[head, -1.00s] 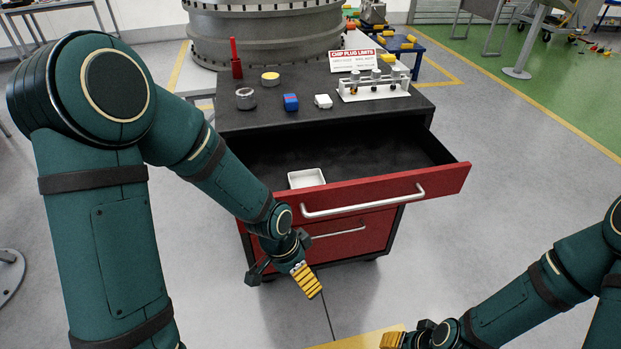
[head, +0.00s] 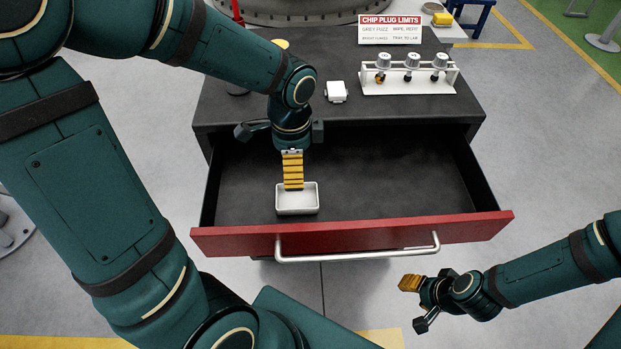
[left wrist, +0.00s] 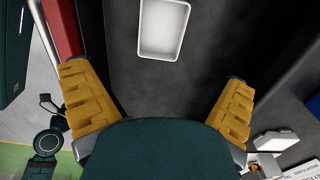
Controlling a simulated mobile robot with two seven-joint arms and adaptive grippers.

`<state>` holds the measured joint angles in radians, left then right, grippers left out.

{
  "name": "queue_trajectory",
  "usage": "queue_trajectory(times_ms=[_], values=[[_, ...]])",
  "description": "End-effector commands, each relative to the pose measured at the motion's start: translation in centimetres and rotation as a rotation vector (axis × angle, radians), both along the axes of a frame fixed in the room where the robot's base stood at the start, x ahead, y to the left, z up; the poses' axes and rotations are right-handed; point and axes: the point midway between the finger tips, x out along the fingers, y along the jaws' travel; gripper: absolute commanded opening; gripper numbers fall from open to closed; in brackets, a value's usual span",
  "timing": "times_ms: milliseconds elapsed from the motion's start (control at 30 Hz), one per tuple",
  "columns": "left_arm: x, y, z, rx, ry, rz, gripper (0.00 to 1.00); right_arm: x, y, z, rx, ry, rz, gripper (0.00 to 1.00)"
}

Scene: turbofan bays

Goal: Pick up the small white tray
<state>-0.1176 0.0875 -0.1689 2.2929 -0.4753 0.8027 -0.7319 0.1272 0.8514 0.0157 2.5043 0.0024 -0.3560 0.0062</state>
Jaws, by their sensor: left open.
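The small white tray (head: 297,210) is a shallow, empty rectangular dish lying in the open drawer, near its red front and left of its middle. In the left wrist view the tray (left wrist: 162,28) appears at the top centre, beyond the fingertips. My left gripper (head: 292,170) is over the drawer just behind the tray, pointing down. In the left wrist view its two yellow-padded fingers (left wrist: 157,85) are spread wide with nothing between them. My right gripper (head: 410,284) is in front of the drawer at the right, away from the tray; its finger gap is unclear.
The drawer (head: 400,190) is otherwise empty, with side walls and a red front with a handle. On the cabinet top stand a white rack (head: 408,87) with capped vials, a sign (head: 390,30) and a small white block (head: 337,92). My left arm hides part of the top.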

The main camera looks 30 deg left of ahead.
Motion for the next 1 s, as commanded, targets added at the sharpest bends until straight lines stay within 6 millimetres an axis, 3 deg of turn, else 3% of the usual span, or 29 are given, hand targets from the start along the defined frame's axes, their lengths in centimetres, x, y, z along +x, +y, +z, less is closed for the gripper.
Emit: queue_trajectory(times_ms=[167, 500, 767, 1000], values=[[0.0, 0.0, -1.6, 0.000, 0.004, 0.001, 1.00, -0.2, 0.0, -0.5, 0.000, 0.003, 0.002, 0.47], [0.0, 0.0, -7.6, 0.001, 0.003, -0.001, 1.00, -0.5, 0.1, -2.3, 0.002, 0.012, 0.010, 0.47], [0.1, 0.0, -9.3, -0.001, 0.002, 0.001, 1.00, -0.5, 0.1, -2.7, 0.003, 0.011, 0.011, 0.47], [0.4, 0.0, -12.8, 0.001, 0.003, -0.001, 1.00, -0.3, 0.0, -4.1, 0.001, 0.005, 0.008, 0.47]])
